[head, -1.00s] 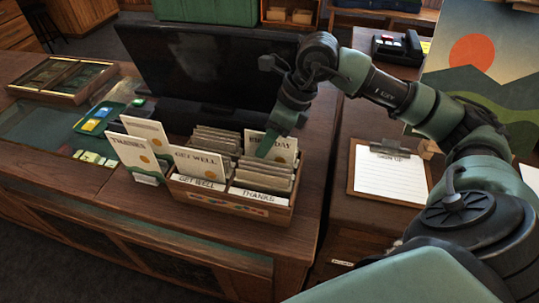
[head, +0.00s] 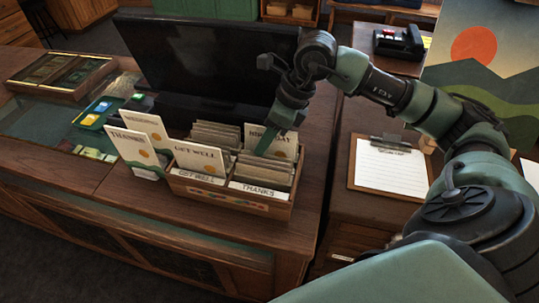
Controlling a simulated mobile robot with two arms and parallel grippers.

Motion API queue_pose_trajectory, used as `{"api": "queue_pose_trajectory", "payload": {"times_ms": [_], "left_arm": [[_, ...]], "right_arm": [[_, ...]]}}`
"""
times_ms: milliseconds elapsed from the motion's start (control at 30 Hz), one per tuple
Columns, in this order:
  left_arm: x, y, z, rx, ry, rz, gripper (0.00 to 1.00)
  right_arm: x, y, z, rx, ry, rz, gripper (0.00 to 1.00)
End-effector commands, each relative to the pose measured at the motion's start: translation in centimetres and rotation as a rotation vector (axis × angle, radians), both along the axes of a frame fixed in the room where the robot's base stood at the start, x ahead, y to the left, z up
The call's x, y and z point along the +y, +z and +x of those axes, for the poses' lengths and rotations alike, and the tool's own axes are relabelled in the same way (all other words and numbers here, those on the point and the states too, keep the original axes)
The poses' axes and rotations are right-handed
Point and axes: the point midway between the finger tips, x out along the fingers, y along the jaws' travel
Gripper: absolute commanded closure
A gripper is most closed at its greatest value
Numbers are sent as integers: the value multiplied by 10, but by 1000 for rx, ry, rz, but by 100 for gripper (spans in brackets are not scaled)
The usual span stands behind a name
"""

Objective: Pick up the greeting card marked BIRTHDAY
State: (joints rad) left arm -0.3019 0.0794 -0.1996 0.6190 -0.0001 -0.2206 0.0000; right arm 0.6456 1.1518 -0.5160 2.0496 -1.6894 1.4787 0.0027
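The BIRTHDAY card (head: 256,134) is white and stands upright in the back right part of a wooden card box (head: 230,204) on the counter. My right gripper (head: 268,142) points down at this card, with a green finger in front of it covering part of its lettering. The other finger is not clear, so I cannot tell whether the gripper is open or touches the card. My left gripper is out of view.
A THANKS card (head: 135,152) and another card stand left of the box. A black monitor (head: 210,65) is behind. A clipboard (head: 390,166) lies right.

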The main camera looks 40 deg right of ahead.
Motion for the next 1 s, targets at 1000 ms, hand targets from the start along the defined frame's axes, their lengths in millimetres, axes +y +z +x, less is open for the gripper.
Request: {"api": "queue_pose_trajectory", "payload": {"times_ms": [1000], "left_arm": [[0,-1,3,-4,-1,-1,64]], "right_arm": [[0,0,0,-1,0,0,100]]}}
